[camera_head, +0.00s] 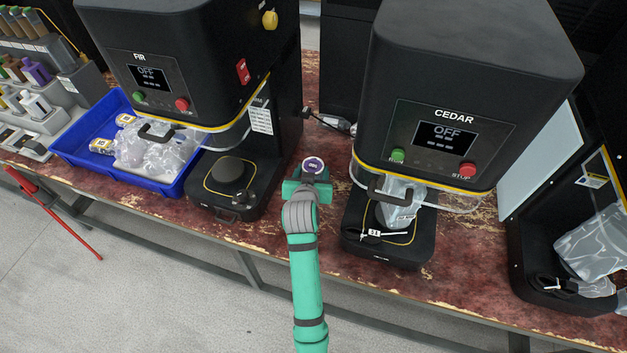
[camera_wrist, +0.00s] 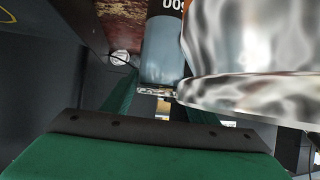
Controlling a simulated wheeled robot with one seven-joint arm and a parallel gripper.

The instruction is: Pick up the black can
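My gripper (camera_head: 311,176) is over the table between the FIR and CEDAR machines. A round purple-and-white disc (camera_head: 313,165) shows at its fingertips in the head view; I cannot tell what it tops. In the wrist view, my two green fingers reach forward, and a dark cylinder (camera_wrist: 164,50) with a grey-blue body and white digits shows between and beyond them. It may be the black can. A shiny silver, crumpled-looking surface (camera_wrist: 250,60) covers the right side and partly hides the right finger. Whether the fingers touch the cylinder is not clear.
The FIR machine (camera_head: 180,60) is left and the CEDAR machine (camera_head: 450,80) right, with a clear bag (camera_head: 400,200) on its base. Bottles stand in a rack (camera_head: 60,123) at far left. Table shows between the machines.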

